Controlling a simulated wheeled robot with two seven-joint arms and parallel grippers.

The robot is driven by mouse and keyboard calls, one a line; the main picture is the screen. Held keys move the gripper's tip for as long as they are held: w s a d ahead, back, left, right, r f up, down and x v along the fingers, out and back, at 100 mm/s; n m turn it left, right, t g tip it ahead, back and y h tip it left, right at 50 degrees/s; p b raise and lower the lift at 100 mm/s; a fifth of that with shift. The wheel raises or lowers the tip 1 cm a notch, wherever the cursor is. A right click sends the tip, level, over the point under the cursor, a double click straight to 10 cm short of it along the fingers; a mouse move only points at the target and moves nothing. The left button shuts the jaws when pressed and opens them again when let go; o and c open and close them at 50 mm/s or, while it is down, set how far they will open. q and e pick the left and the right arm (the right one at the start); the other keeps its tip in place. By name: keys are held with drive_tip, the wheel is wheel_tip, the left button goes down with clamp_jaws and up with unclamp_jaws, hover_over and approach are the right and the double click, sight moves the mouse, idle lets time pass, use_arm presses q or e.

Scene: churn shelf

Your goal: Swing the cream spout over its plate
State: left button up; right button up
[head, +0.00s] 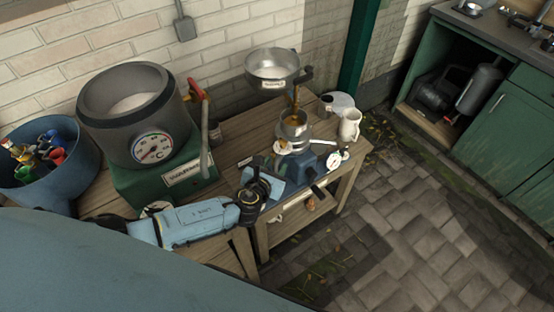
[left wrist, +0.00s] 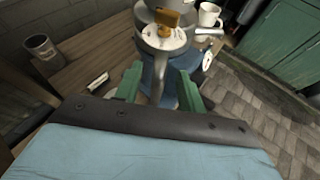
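A cream separator stands on the wooden bench in the head view, with a wide metal bowl (head: 272,68) on top and a blue base (head: 305,163). A golden-brown part (head: 294,97) hangs below the bowl, above a smaller metal bowl (head: 293,126); it also shows in the left wrist view (left wrist: 172,18). I cannot tell for sure which part is the cream spout. A pale round plate (left wrist: 166,38) sits around the column. My left gripper (left wrist: 157,84) has its green fingers apart on either side of a grey metal part, contact unclear. My right gripper is not in view.
A large grey pot with a dial (head: 135,115) on a green base and a blue tub (head: 38,165) stand left. A white mug (head: 350,124) and a round gauge (head: 335,160) are beside the separator. A grey cup (left wrist: 40,46) stands on the bench. The paved floor right is clear.

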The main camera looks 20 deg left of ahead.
use_arm(q)
drive_tip(key=shift+p+v, duration=0.35)
drive_tip(key=shift+v, duration=1.7)
